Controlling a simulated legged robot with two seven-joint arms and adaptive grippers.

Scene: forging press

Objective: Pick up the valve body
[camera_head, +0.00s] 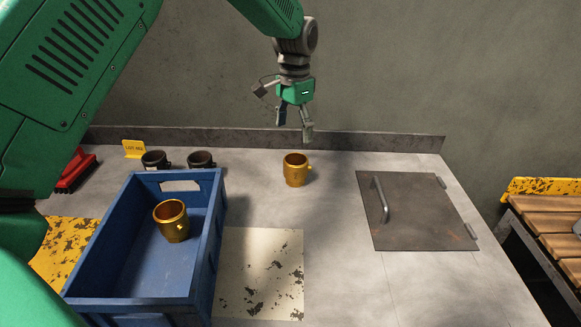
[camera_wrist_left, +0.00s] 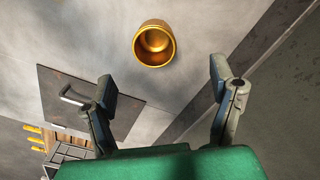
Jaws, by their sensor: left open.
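A brass-coloured, cup-shaped valve body (camera_head: 296,170) stands upright on the grey table, right of the blue crate. It also shows in the left wrist view (camera_wrist_left: 154,44), with its open mouth toward the camera. A second brass valve body (camera_head: 172,221) is inside the blue crate (camera_head: 214,235). My left gripper (camera_head: 294,128) is open and empty, above the table and over the standing valve body, apart from it. In the left wrist view my left fingers (camera_wrist_left: 170,90) are spread wide, with the valve body ahead of them. My right gripper is not in view.
Two dark cup-like parts (camera_head: 201,159) stand behind the crate near a yellow sign (camera_head: 134,149). A red brush-like object (camera_head: 75,172) lies at the far left. A metal plate with a handle (camera_head: 420,212) is at the right. A raised ledge (camera_head: 375,141) runs along the back.

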